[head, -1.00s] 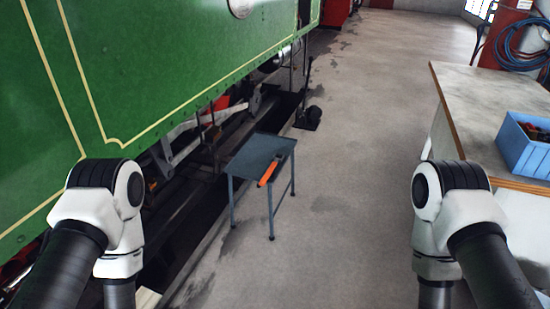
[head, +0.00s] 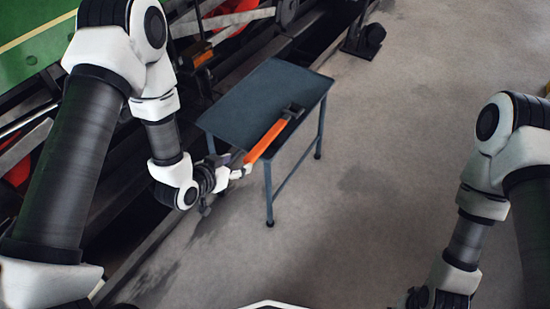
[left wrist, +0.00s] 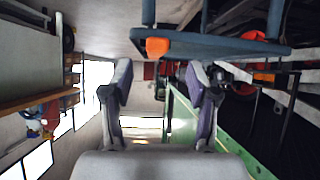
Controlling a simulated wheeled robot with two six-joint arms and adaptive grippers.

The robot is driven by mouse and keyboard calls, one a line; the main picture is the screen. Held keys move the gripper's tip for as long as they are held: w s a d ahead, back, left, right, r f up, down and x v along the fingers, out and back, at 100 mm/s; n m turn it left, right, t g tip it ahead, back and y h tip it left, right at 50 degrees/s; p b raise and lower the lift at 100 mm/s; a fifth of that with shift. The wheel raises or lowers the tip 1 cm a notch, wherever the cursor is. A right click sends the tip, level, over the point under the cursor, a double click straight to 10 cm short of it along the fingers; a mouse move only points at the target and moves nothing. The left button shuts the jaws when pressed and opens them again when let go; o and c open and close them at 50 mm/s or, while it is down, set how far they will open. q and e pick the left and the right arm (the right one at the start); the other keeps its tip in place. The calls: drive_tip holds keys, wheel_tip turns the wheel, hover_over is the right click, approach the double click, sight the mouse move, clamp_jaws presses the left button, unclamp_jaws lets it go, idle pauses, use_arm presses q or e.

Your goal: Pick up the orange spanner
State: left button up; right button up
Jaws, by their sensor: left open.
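The orange spanner (head: 265,140) lies on a small blue-grey table (head: 240,100), near its right front edge. Its dark jaw end points to the upper right, and its handle end reaches the front edge. My left gripper (head: 240,166) is at the handle end, in front of the table edge. In the left wrist view, my left gripper (left wrist: 161,82) is open with nothing between its fingers. The spanner's orange handle end (left wrist: 157,47) shows there above the gap, at the table's edge. My right gripper (head: 432,298) is at the bottom edge, partly cut off; its jaws are unclear.
The green tram (head: 35,50) with its dark underframe and rods stands left of and behind the table. A black stand (head: 365,38) is on the floor behind the table. The concrete floor right of the table is clear.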

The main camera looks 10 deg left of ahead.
sight(259, 147)
use_arm(q)
drive_tip(key=w+d+f+b, duration=0.1)
drive_tip(key=w, duration=0.2)
drive_tip(key=w+d+f+t+b, duration=0.1)
drive_tip(key=w+b, duration=0.1)
drive_tip(key=w, duration=0.1)
drive_tip(key=w+d+f+t+b, duration=0.1)
drive_tip(key=w+b, duration=0.1)
drive_tip(key=shift+w+d+m+h, duration=0.3)
drive_tip(key=shift+w+m+h, duration=0.1)
drive_tip(key=shift+w+d+f, duration=0.1)
drive_tip(key=shift+w+f, duration=0.05)
drive_tip(key=shift+w, duration=0.15)
use_arm(e)
wheel_tip(259, 147, down, 8)
drive_tip(key=shift+r, duration=0.2)
use_arm(q)
clamp_jaws()
use_arm(e)
drive_tip(key=shift+s, duration=0.1)
